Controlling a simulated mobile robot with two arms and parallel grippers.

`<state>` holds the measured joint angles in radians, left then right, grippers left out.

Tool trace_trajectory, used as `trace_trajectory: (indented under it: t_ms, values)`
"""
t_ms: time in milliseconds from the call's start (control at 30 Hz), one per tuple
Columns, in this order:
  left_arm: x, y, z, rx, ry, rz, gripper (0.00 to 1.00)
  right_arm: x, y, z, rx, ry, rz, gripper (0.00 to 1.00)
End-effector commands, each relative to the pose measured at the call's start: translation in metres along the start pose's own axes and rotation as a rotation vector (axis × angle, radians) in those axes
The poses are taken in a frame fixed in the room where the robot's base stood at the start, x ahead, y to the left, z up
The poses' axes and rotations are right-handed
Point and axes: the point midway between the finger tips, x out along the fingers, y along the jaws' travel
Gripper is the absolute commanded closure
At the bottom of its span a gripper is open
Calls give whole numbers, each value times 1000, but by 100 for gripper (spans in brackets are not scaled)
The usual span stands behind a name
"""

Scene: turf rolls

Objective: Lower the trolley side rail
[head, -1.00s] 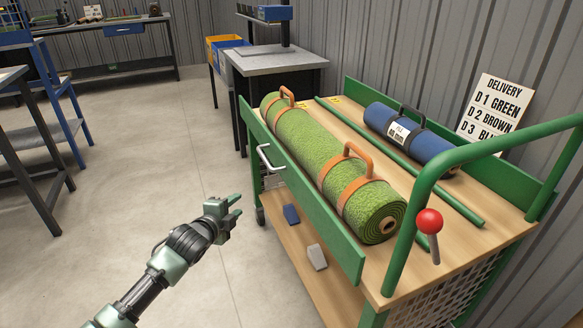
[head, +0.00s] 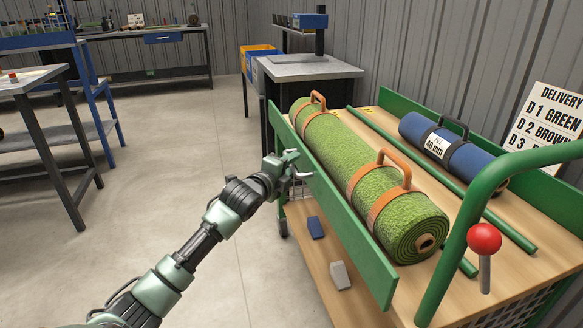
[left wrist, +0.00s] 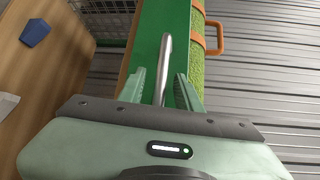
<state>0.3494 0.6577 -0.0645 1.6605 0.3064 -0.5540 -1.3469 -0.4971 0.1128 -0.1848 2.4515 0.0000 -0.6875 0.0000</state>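The green side rail (head: 338,217) stands upright along the trolley's near left side. Its metal handle (head: 303,175) is mostly hidden by my left gripper (head: 290,161) in the head view. In the left wrist view the silver handle (left wrist: 165,62) runs between the two fingertips of the open left gripper (left wrist: 160,92), with a gap visible on both sides. The green rail (left wrist: 148,38) lies just beyond it. My right gripper is not in view.
A green turf roll (head: 370,184) with orange straps lies on the trolley deck behind the rail. A blue roll (head: 455,152) lies farther back. A red-knobbed lever (head: 485,240) stands at the near end. Blue (head: 316,228) and grey (head: 340,275) blocks sit on the lower shelf. Floor to the left is clear.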

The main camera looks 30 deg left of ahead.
Motion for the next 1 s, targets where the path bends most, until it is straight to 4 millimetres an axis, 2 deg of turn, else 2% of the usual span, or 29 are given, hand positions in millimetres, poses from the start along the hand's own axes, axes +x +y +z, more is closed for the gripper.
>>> trace_trajectory:
  t_ms: [267,300,400,433,1000]
  values:
    - [2,0,0,0,1,0,66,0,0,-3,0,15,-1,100]
    - [2,0,0,0,1,0,69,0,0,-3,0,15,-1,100]
    - [2,0,0,0,0,0,97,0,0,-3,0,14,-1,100]
    - [2,0,0,0,0,0,100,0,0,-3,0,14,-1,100]
    - [2,1,0,0,0,1,100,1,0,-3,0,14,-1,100]
